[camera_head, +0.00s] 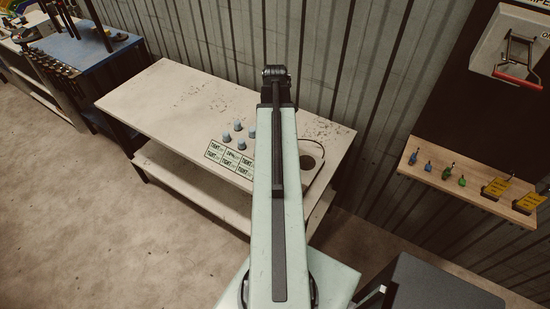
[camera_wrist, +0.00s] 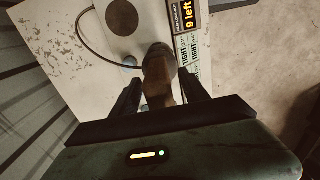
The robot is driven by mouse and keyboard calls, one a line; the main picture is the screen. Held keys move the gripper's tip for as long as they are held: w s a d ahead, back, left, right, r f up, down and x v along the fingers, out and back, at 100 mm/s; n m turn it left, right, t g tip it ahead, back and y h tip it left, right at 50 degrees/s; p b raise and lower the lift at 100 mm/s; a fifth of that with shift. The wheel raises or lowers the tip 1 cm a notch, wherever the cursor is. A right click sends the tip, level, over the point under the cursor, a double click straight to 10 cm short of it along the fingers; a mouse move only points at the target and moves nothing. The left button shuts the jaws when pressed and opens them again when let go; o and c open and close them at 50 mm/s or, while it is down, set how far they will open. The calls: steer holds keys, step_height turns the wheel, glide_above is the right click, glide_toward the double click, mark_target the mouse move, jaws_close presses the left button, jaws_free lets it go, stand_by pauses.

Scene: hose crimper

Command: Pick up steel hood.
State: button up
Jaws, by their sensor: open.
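My gripper (camera_wrist: 159,77) is open over the pale table, its two dark fingers apart. A brownish, rounded piece (camera_wrist: 158,70) with a dark top stands between the fingers in the wrist view; it may be the steel hood, but I cannot be sure. I cannot tell whether the fingers touch it. In the head view my arm hides the gripper and this piece. Several blue-grey caps (camera_head: 238,125) stand on the table left of my arm. A pale blue one (camera_wrist: 130,62) shows beside the left finger in the wrist view.
The pale table (camera_head: 165,90) carries labels reading TIGHT (camera_head: 215,150) and a dark round pad (camera_head: 307,162) with a cable. A display (camera_wrist: 187,15) reads "9 left". A corrugated wall (camera_head: 200,40) stands behind. A wooden shelf (camera_head: 470,185) with small coloured items is at right.

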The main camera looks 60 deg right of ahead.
steer(key=shift+r, duration=0.1)
steer(key=shift+c, duration=0.3)
jaws_close()
stand_by(1.0)
